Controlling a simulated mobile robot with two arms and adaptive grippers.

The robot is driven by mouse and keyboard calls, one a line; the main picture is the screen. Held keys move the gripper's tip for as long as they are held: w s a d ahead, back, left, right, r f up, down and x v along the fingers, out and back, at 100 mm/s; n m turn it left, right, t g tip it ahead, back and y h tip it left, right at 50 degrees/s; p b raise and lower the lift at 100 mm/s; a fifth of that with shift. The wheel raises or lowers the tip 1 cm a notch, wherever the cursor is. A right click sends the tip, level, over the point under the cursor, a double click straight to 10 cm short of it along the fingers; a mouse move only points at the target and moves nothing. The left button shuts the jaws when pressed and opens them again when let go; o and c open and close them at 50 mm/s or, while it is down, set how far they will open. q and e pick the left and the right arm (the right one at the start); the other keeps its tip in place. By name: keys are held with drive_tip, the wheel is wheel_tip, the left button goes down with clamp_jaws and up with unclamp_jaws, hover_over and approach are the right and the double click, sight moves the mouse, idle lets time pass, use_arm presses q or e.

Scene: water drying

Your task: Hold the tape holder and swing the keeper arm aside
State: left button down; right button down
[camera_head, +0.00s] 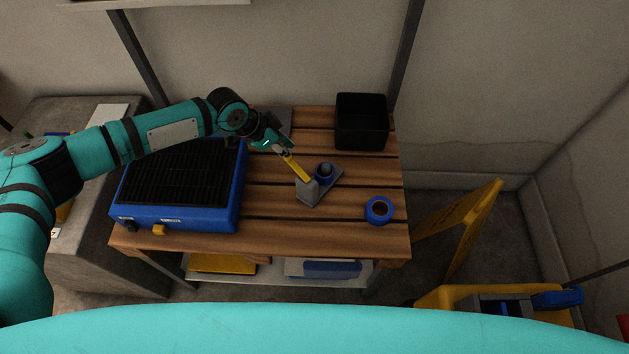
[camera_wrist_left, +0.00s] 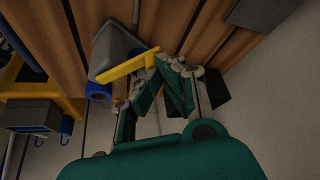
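The tape holder (camera_head: 308,193) is a grey stand on the wooden table, with a dark blue-rimmed ring (camera_head: 324,170) on it. Its yellow keeper arm (camera_head: 297,167) slants up and left toward my left gripper (camera_head: 281,148). In the left wrist view, the keeper arm (camera_wrist_left: 125,66) crosses in front of the grey holder (camera_wrist_left: 113,45). My left gripper (camera_wrist_left: 164,62) has its fingertips close together at the arm's end. Whether they pinch it or only touch it I cannot tell. My right gripper is out of view.
A blue tape roll (camera_head: 379,210) lies right of the holder. A black bin (camera_head: 361,122) stands at the back right. A blue case with a black ribbed top (camera_head: 185,180) fills the table's left side. A yellow folding sign (camera_head: 460,225) stands right of the table.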

use_arm(q)
drive_tip(key=shift+s+f, duration=0.15)
drive_tip(key=shift+f, duration=0.25)
drive_tip(key=shift+r, duration=0.1)
wheel_tip(320, 180, up, 6)
drive_tip(key=p, duration=0.5)
drive_tip(key=shift+r, duration=0.15)
drive_tip(key=v, duration=1.2)
drive_tip(key=shift+w, duration=0.2)
